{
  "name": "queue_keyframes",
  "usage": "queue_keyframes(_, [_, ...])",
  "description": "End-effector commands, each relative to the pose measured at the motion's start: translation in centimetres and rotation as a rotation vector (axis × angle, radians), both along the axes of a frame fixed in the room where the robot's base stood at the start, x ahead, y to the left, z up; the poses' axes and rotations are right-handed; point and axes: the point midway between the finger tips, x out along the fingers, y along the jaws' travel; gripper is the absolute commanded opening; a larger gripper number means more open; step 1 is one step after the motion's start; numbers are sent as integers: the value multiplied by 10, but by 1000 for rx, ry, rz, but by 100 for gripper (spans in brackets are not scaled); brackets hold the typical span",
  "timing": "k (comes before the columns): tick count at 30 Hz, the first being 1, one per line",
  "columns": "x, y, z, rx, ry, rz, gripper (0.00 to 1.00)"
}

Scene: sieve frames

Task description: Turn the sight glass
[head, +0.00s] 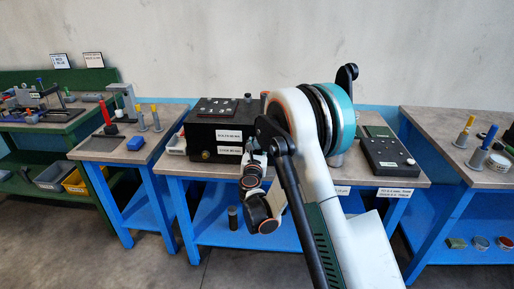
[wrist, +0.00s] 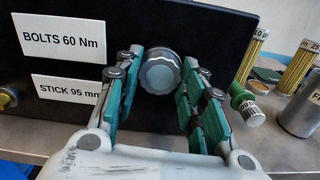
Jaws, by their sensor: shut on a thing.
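The sight glass (wrist: 160,72) looks to be the round silver ribbed cap on the front of a black box (wrist: 195,25). The box also shows in the head view (head: 200,134). My gripper (wrist: 161,76) has its green-padded fingers on the left and right sides of the cap, shut on it. The cap's face is toward the wrist camera, and its sides are partly hidden by the fingers. In the head view my arm hides the cap and most of the gripper.
White labels (wrist: 62,38) mark the box front, with a brass fitting (wrist: 8,97) at left. A handheld panel (head: 390,152) lies right on the blue bench (head: 215,185).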

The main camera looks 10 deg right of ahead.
Motion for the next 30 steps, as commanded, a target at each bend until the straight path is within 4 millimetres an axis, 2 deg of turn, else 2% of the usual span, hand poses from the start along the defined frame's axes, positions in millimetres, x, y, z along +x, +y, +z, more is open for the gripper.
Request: queue_keyframes(30, [-1,-1,-1,909,-295,0,13])
